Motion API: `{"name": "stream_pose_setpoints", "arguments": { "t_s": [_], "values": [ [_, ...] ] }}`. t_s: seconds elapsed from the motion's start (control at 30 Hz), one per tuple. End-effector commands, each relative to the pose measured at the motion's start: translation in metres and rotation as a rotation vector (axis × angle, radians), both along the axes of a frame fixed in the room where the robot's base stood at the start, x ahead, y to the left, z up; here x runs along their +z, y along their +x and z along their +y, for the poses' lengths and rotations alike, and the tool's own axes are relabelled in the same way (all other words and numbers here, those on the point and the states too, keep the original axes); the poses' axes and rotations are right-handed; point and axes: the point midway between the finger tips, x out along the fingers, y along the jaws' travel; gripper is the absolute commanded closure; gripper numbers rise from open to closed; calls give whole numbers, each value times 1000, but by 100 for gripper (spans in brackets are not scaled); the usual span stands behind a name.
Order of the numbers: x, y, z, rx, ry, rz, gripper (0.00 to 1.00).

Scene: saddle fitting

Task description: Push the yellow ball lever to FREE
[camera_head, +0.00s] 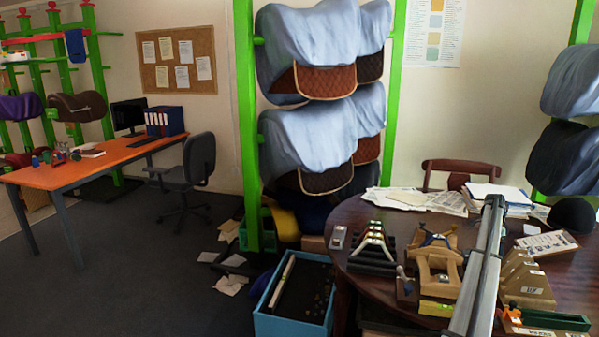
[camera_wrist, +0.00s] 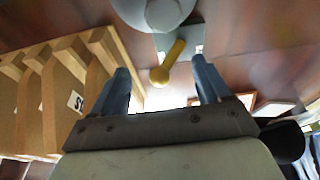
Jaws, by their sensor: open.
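The yellow ball lever (camera_wrist: 173,62) shows in the wrist view as a short yellow rod with a round ball at its near end. Its far end meets a pale grey plate (camera_wrist: 190,42) below a grey rounded part (camera_wrist: 155,12). My gripper (camera_wrist: 160,66) is open, with one blue-grey finger on each side of the lever in the picture. A gap shows between the lever and each finger; I see no touch. I cannot make out the lever or any FREE marking clearly in the head view.
A round dark wooden table (camera_head: 350,213) carries a wooden fixture (camera_head: 437,262), a black rack with pale ridges (camera_head: 372,250), papers (camera_head: 425,200) and wooden slotted holders (camera_head: 527,280). Similar wooden slats (camera_wrist: 62,100) stand close left of my gripper. A blue crate (camera_head: 285,322) stands on the floor.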

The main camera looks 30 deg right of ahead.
Motion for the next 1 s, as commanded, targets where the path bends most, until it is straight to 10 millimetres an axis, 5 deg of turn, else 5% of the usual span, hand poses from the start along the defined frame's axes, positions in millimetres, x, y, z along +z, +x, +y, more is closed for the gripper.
{"name": "stream_pose_setpoints", "arguments": {
  "t_s": [1.0],
  "values": [
    [-4, 8, -9, 0, 0, 0, 23]
  ]
}}
